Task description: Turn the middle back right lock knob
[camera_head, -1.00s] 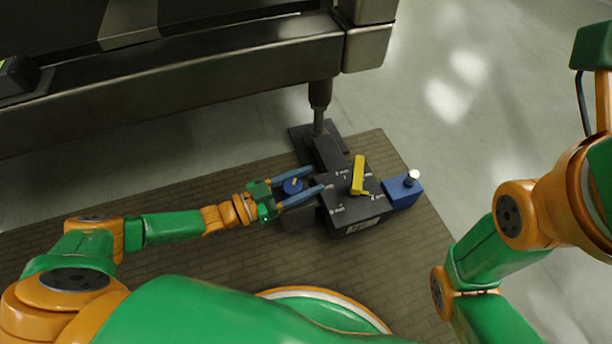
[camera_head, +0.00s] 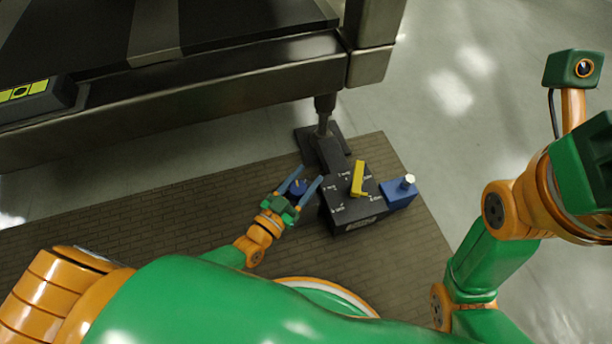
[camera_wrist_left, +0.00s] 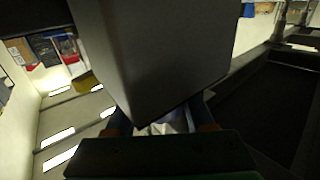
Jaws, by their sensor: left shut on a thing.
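A dark turret block (camera_head: 352,209) with white markings and a yellow lever (camera_head: 358,179) on top sits on the brick-patterned mat. A blue knob (camera_head: 298,187) with a small yellow mark is at its left side. My left gripper (camera_head: 309,175) comes from the lower left, with a finger on each side of the blue knob, and is shut on it. Finger contact is hard to make out. A blue block (camera_head: 398,194) with a pale metal pin is on the turret block's right. In the left wrist view a large grey face (camera_wrist_left: 165,50) fills the middle.
A large dark machine frame (camera_head: 220,80) crosses the upper left, with a post (camera_head: 324,112) coming down behind the turret block. The mat (camera_head: 120,205) is bare to the left. Grey floor (camera_head: 470,130) is clear behind and right. My right arm is at right, its fingers out of view.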

